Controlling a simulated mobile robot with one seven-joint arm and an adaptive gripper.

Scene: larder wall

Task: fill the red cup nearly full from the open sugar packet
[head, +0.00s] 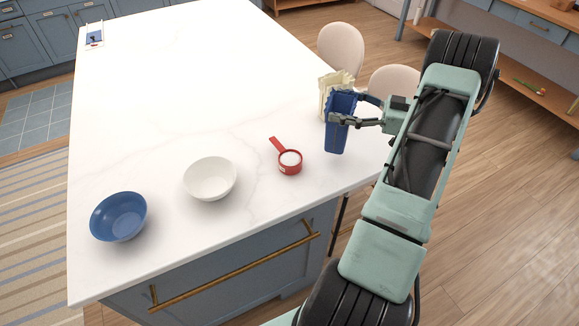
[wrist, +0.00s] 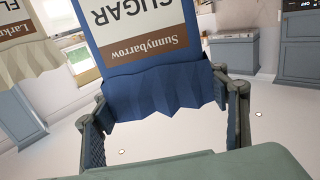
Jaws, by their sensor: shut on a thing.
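The red cup (head: 289,168), a scoop-like measure with a handle pointing up-left, sits on the white counter. White contents (head: 290,158) show inside it; their exact level is hard to judge. The blue sugar packet (head: 337,132) is right of the cup, near the counter's right edge. My gripper (head: 347,107) is shut on the packet, with a finger on either side. The packet looks roughly upright; I cannot tell whether its base touches the counter. In the wrist view, the packet (wrist: 150,85) shows its label upside down and a jagged top edge between my fingers.
A cream packet (head: 327,88) stands just behind the sugar, and its label is partly visible in the wrist view (wrist: 25,50). A white bowl (head: 210,180) and a blue bowl (head: 118,217) stand left of the cup. The counter's (head: 190,85) middle is clear. Chairs stand beyond its right edge.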

